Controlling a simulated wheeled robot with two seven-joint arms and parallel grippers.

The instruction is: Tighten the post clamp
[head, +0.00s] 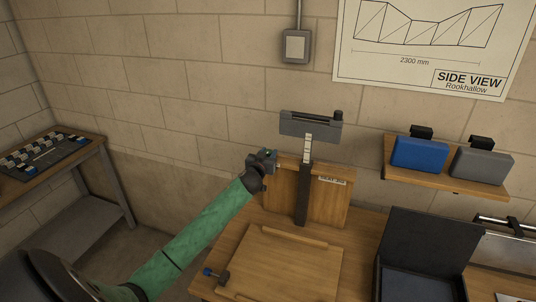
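A dark upright post (302,198) with a pale graduated scale stands on the wooden bench, in front of an upright wooden board. A grey crosspiece (306,127) with a black knob (338,116) at its right end sits on top of the post. I cannot tell for sure which part is the post clamp. My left gripper (273,160), on a green-sleeved arm, is just left of the post, below the crosspiece. Its fingers are small and dark, so I cannot tell whether they are open or touch anything. My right gripper is not in view.
A wooden panel (280,265) lies on the bench, with a small blue-ended clamp (219,276) at its left edge. An open black case (428,250) stands right. A shelf (440,180) holds a blue and a grey box. A side table (90,150) stands far left.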

